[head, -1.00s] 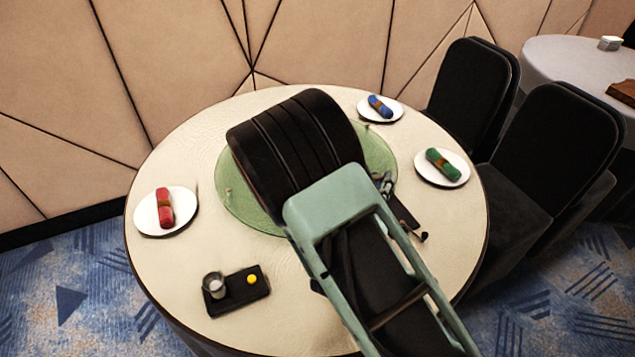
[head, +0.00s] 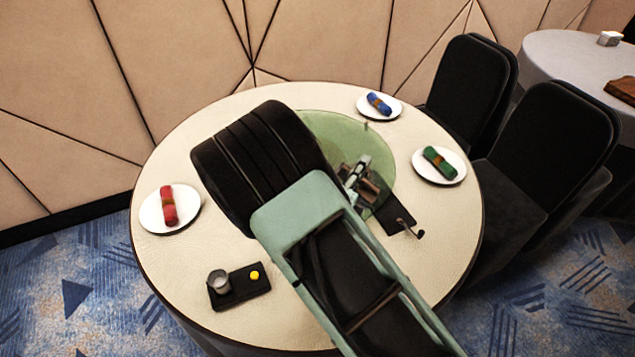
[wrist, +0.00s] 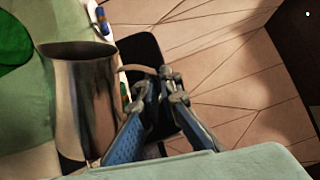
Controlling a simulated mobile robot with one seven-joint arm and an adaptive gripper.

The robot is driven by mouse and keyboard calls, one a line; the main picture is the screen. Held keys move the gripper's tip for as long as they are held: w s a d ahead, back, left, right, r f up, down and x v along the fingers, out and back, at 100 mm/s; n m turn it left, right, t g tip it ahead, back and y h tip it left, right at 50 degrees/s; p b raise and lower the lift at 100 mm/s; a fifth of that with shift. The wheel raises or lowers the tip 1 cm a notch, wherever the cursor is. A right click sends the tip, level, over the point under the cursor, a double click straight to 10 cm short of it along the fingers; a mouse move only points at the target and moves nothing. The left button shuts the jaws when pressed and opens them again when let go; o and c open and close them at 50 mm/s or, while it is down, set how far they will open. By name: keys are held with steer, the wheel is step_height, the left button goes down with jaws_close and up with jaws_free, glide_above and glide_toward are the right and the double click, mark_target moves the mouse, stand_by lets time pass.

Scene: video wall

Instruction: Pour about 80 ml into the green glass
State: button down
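A metal jug (wrist: 85,95) stands large at the left of the wrist view, its mouth toward the top. My gripper (wrist: 170,80) has its fingertips close together at the jug's curved handle (wrist: 135,67) and looks shut on it. What is inside the jug cannot be seen. A green glass (wrist: 14,35) shows partly at the upper left corner of the wrist view, apart from the jug. In the head view my gripper (head: 352,182) is over the right part of the green turntable (head: 335,130), with a small brownish shape beside it. My arm hides much of the middle there.
A black tray (head: 262,287) holds a grey cup (head: 218,281) and a yellow ball (head: 255,275). Plates bear red (head: 168,206), blue (head: 379,103) and green napkins (head: 438,159). Black chairs (head: 548,140) stand at the right.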

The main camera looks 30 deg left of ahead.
mark_target(343, 167)
steer(key=shift+a+r+n, duration=0.3)
steer(key=shift+a+r+n+p, duration=0.45)
steer(key=shift+a+n+p, duration=0.05)
steer(key=shift+n, duration=0.1)
steer(key=shift+a+r+n, duration=0.15)
steer(key=shift+a+n, duration=0.1)
steer(key=shift+n, duration=0.15)
steer(key=shift+a+r+n+p, duration=0.25)
steer(key=shift+a+n+p, duration=0.15)
steer(key=shift+a+p, duration=0.25)
steer(key=shift+a+r+n+p, duration=0.2)
steer(key=shift+a+n+p, duration=0.2)
steer(key=shift+a+p, duration=0.25)
stand_by(1.4)
steer(key=d+m+b, duration=0.1)
steer(key=d+f+m+b, duration=0.1)
steer(key=d, duration=0.1)
steer(key=d+f+m+b, duration=0.1)
steer(key=shift+d+f+b, duration=0.15)
steer(key=shift+d+b, duration=0.1)
steer(key=shift+b, duration=0.05)
steer(key=shift+m, duration=0.3)
